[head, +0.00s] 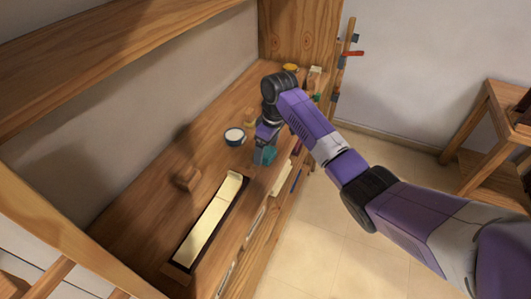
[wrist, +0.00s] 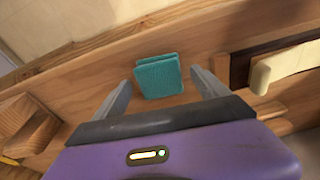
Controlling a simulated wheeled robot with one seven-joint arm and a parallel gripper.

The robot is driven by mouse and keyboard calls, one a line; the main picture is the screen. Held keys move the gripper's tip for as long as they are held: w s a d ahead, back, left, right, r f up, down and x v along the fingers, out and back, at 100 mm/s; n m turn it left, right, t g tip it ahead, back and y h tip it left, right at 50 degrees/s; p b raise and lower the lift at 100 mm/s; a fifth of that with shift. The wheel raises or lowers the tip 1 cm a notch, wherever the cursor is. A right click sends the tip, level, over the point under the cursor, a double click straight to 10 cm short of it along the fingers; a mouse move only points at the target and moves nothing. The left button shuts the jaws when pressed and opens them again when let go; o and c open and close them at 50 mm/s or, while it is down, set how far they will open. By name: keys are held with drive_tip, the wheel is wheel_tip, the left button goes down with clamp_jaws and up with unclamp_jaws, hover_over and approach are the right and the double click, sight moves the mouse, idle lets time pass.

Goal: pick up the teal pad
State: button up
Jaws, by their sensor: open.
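The teal pad (wrist: 158,76) is a small folded-looking block on the wooden bench top. In the wrist view it lies between the two fingers of my gripper (wrist: 160,88), nearer their tips, with a gap showing on each side. My gripper is open and is not closed on it. In the head view the teal pad (head: 264,155) shows at the lower end of my arm, beside my gripper (head: 266,142), which partly hides it.
A long tray of cream piano keys (head: 210,222) lies at the front left of the bench (head: 150,215). A white bowl (head: 235,136) and a wooden block (head: 187,179) stand behind. A yellow bowl (head: 291,68) is at the far end. The bench's front edge is close to the pad.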

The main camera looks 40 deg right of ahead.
sight(266, 151)
drive_tip(key=shift+f, duration=0.35)
drive_tip(key=c, duration=1.4)
drive_tip(key=shift+c, duration=0.2)
drive_tip(key=shift+r, duration=0.1)
wheel_tip(266, 151, up, 20)
drive_tip(key=p, duration=0.3)
